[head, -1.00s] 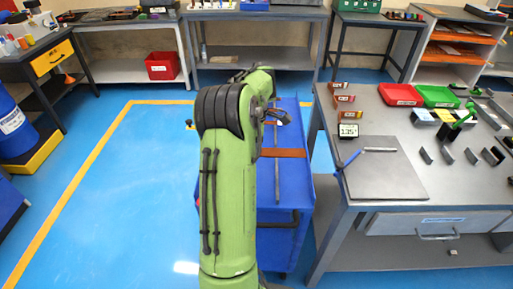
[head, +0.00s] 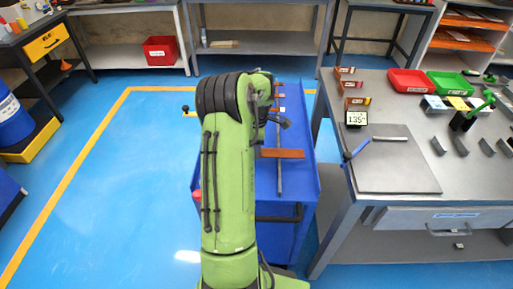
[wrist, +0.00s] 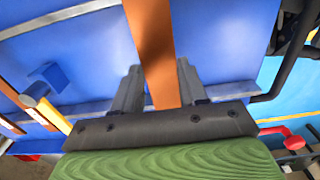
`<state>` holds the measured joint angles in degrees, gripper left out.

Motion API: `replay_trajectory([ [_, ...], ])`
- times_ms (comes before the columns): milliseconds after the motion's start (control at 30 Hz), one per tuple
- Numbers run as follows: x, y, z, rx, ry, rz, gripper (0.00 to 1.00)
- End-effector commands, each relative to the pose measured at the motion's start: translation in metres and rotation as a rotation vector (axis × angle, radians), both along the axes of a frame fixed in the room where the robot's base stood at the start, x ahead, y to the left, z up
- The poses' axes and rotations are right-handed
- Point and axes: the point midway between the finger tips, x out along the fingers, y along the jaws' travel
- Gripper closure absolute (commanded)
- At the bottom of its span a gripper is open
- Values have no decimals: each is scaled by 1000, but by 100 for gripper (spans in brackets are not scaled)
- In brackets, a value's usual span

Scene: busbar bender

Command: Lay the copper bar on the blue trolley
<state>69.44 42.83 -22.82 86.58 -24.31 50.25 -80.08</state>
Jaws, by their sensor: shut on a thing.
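The copper bar (head: 284,153) is a flat, orange-brown strip. In the head view it shows to the right of my green arm, over the blue trolley (head: 268,214). In the wrist view the copper bar (wrist: 151,40) runs up from between my two grey fingers. My gripper (wrist: 158,88) is shut on it near one end. My arm hides most of the gripper in the head view. The trolley's blue bed (wrist: 215,45) lies below the bar. I cannot tell whether the bar touches the trolley.
A thin grey rail (head: 280,178) runs lengthwise on the trolley, with other copper-coloured pieces towards its far end. A grey workbench (head: 375,215) stands close on the right, with red and green bins. Open blue floor (head: 120,185) lies to the left.

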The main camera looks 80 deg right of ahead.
Motion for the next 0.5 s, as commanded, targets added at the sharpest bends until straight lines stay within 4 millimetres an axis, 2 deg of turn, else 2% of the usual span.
replay_trajectory([
  [333, 0, 0, -8, -1, 0, 0, 100],
  [367, 0, 0, -8, 1, 0, 0, 56],
  [500, 0, 0, -7, 1, 0, 0, 35],
])
